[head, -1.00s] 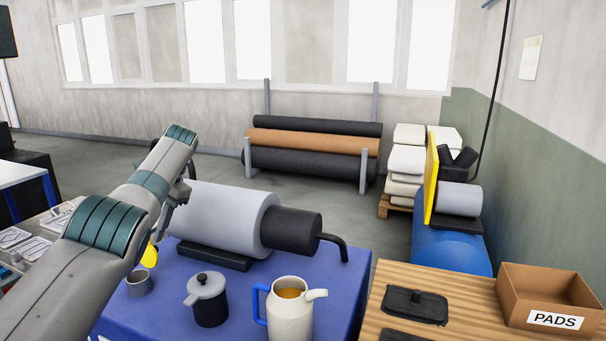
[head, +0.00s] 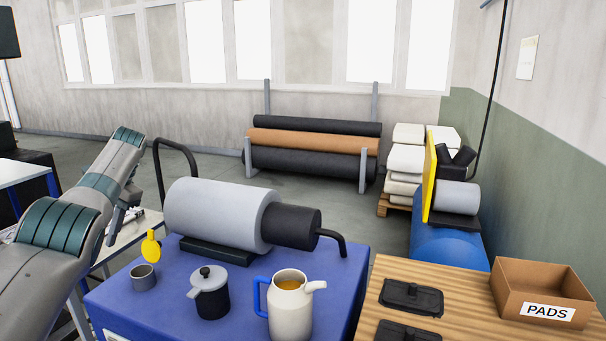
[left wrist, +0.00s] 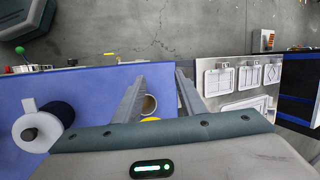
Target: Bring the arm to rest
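My left arm comes in from the left in the head view, and its gripper (head: 124,217) hangs left of the blue table (head: 325,268), partly hidden by the arm. In the left wrist view the gripper's two fingers (left wrist: 160,76) stand apart with nothing held between them. A small grey cup (left wrist: 149,104) shows beyond the gap, lower down on the blue table. In the head view the cup (head: 143,278) stands near the table's left side. My right gripper is not in view.
A pale table with white trays (left wrist: 240,76) adjoins. A PADS box (head: 545,290) is at right.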

